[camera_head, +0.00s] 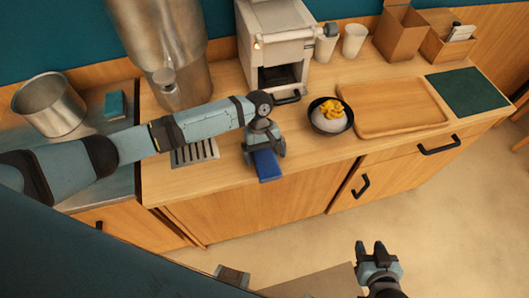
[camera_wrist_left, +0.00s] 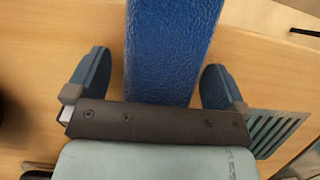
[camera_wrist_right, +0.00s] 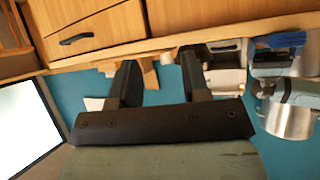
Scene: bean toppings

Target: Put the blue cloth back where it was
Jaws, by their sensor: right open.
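The blue cloth (camera_head: 267,165) lies as a folded strip at the front edge of the wooden counter. It runs between the fingers of my left gripper (camera_head: 264,150). In the left wrist view, the cloth (camera_wrist_left: 165,50) shows between the two fingertips (camera_wrist_left: 152,80), with a narrow gap on each side, so the left gripper is open around it. My right gripper (camera_head: 372,250) is open and empty, in front of the counter and away from it. The right wrist view shows its spread fingers (camera_wrist_right: 158,75) and the cloth (camera_wrist_right: 285,40) at the upper right.
A drain grate (camera_head: 195,152) lies left of the cloth. A bowl with yellow topping (camera_head: 331,115) and a wooden tray (camera_head: 360,128) stand right. A coffee machine (camera_head: 285,40) and metal dispenser (camera_head: 180,95) stand behind. A teal block (camera_head: 114,105) and metal pot (camera_head: 48,104) are far left.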

